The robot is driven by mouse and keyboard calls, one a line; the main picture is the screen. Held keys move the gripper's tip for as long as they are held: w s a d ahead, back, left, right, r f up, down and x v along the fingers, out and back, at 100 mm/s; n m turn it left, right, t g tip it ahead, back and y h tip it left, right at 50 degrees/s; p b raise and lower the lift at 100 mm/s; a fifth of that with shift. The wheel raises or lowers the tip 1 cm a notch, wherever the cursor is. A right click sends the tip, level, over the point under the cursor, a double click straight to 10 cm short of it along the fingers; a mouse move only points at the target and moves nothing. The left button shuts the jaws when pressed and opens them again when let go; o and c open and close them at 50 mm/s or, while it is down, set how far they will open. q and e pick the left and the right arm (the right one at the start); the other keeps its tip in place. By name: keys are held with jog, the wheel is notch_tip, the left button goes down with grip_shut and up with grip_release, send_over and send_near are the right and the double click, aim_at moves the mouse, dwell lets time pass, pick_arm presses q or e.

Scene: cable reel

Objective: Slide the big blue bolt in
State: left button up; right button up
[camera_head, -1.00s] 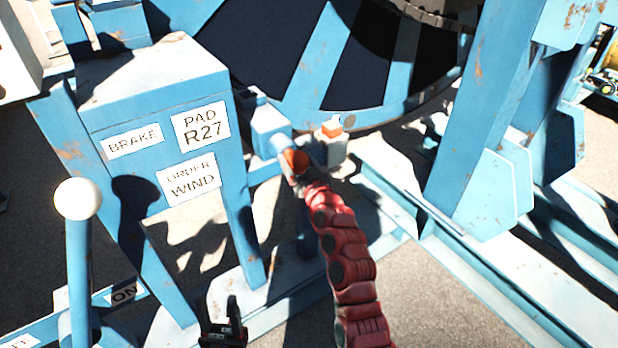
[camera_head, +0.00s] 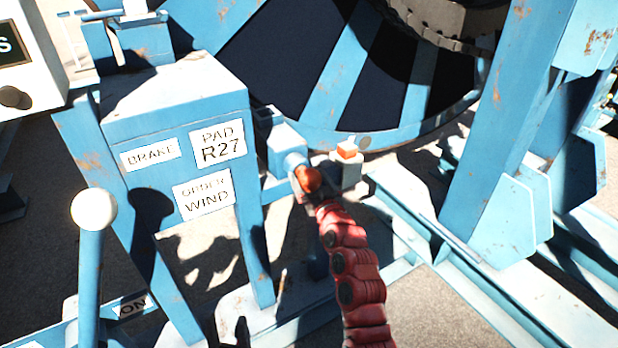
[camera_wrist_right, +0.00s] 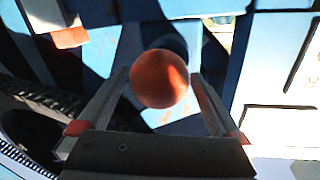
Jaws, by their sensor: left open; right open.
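The big blue bolt (camera_head: 291,160) is a thick blue cylinder beside the labelled box, with a round orange knob (camera_head: 308,179) at its near end. My right gripper (camera_head: 305,190), on the red arm, is at the knob. In the right wrist view the orange knob (camera_wrist_right: 159,78) sits between the two open fingers of my right gripper (camera_wrist_right: 155,95), with slight gaps visible at its sides. The bolt's shaft is mostly hidden behind the knob there. Only the dark tips of my left gripper (camera_head: 242,332) show at the bottom edge, away from the bolt.
A grey block with an orange top (camera_head: 347,150) stands right of the bolt. The large reel (camera_head: 330,90) is behind. A white-knobbed lever (camera_head: 93,209) rises at left.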

jog(key=b+v, duration=0.1)
jog(key=v, duration=1.5)
jog(key=shift+s+b, duration=0.25)
jog(key=shift+b, duration=0.1)
jog(key=shift+d, duration=0.1)
